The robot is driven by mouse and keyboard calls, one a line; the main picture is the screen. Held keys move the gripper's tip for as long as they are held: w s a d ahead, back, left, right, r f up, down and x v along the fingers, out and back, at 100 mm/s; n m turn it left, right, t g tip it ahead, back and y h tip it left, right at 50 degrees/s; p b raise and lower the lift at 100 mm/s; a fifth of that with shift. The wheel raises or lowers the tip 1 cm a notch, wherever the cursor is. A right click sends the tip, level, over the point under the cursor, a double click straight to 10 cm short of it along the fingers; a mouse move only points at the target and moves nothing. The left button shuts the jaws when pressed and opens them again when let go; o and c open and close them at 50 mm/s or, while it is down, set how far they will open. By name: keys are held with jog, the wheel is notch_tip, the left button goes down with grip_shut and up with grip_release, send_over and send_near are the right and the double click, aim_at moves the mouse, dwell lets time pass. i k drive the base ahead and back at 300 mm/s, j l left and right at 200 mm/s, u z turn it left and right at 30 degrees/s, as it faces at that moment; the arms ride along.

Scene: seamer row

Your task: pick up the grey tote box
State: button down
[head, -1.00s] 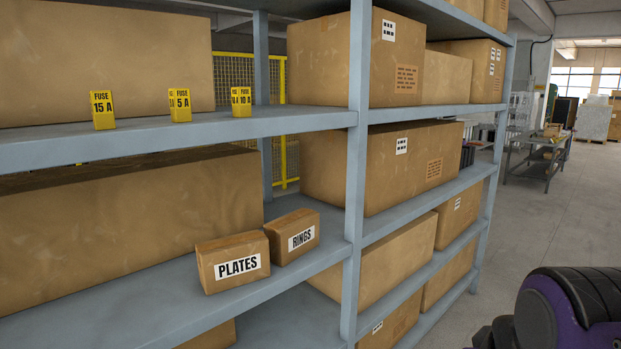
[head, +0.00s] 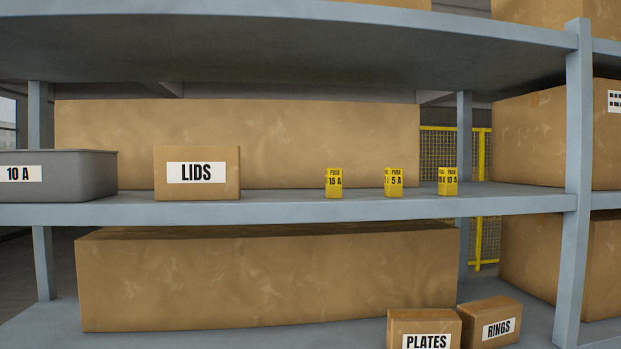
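The grey tote box (head: 85,178) stands on the upper visible shelf at the far left of the head view. It has a white label reading 10 A on its front. Its left part is cut off by the picture's edge, and its inside is hidden from this angle. My gripper is not in the head view.
On the same shelf (head: 300,207) stand a LIDS box (head: 197,185) and yellow fuse boxes marked 15 A (head: 334,184), 5 A (head: 394,183) and 10 A (head: 448,182). PLATES (head: 424,325) and RINGS (head: 488,322) boxes are below. A shelf post (head: 574,180) stands at right.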

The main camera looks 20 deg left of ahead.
aim_at(36, 176)
jog(key=u, duration=2.3)
jog(key=i+j+z, duration=0.3)
jog(key=i+j, duration=0.15)
jog(key=i+j+z, duration=0.35)
jog(key=i+j, duration=0.15)
jog(key=j, duration=0.1)
